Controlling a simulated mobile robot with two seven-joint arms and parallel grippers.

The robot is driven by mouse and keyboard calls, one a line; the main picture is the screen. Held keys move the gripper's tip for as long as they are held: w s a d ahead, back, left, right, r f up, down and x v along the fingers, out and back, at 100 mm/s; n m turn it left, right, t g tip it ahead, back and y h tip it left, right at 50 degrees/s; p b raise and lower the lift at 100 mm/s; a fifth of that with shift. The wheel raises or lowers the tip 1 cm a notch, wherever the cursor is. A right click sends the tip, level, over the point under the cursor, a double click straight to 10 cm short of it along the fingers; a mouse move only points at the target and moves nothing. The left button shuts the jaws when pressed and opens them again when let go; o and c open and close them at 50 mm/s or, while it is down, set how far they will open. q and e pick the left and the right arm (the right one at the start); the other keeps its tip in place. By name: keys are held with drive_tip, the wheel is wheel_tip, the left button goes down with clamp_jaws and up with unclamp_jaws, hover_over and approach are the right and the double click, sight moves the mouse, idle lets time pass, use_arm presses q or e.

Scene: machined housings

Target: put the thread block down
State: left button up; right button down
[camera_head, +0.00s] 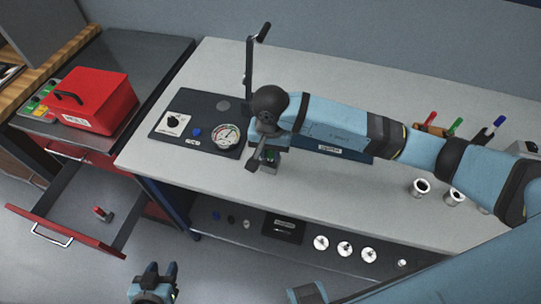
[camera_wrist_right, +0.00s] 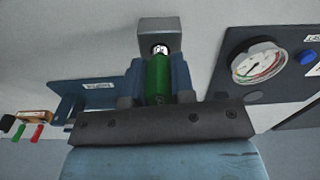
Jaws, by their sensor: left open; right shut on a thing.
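The thread block (camera_wrist_right: 160,27) shows in the right wrist view as a grey block with a round, light-rimmed hole, just beyond a green cylindrical part (camera_wrist_right: 158,78). My right gripper (camera_head: 262,160) is shut on this green part, which appears joined to the block. The fingers hide its sides. In the head view my right gripper is over the bench, just right of the dial gauge, and mostly hides what it holds. Whether the block touches the bench cannot be told. My left gripper (camera_head: 160,270) is open and empty, low in front of the bench.
The dial gauge (camera_head: 227,136) sits on a dark panel (camera_head: 190,103) with a crank post (camera_head: 249,65) behind. A blue labelled tray (camera_head: 345,153) lies right of the gripper. Metal sleeves (camera_head: 421,187) stand further right. An open drawer (camera_head: 62,203) holds a red-topped piece (camera_head: 101,213). The bench front is clear.

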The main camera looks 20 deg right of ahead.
sight(271, 160)
drive_tip(key=shift+f, duration=1.6)
drive_tip(key=shift+f, duration=0.2)
drive_tip(key=c, duration=1)
unclamp_jaws()
drive_tip(key=shift+o, duration=0.2)
drive_tip(key=shift+r, duration=0.1)
drive_tip(key=shift+r, duration=0.55)
wheel_tip(271, 160, up, 11)
drive_tip(key=shift+r+b, duration=0.1)
drive_tip(key=shift+b, duration=0.7)
